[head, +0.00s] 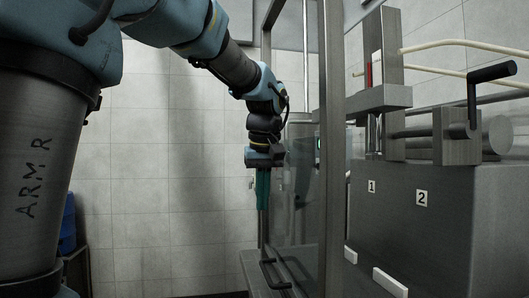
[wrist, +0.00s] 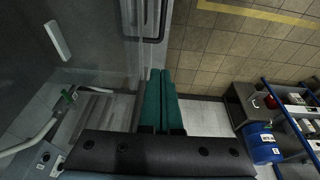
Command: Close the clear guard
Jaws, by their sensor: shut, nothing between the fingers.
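The clear guard is a see-through panel in a grey metal frame (head: 333,150), upright at the centre of the head view. A dark bar handle (head: 272,273) shows low on it. In the wrist view the clear panel (wrist: 95,40) fills the upper left, with the handle (wrist: 153,22) at the top. My gripper (head: 263,205) points down beside the guard, its green fingers together and empty, above the handle in the head view. The fingers also show in the wrist view (wrist: 161,74), apart from the handle. I cannot tell whether they touch the panel.
The grey machine block (head: 415,220) with labels 1 and 2 stands to the right, with a black crank (head: 490,75) on top. Pale pipes (head: 460,45) run behind it. A blue drum (wrist: 262,143) and a shelf (wrist: 300,105) stand at the right of the wrist view.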

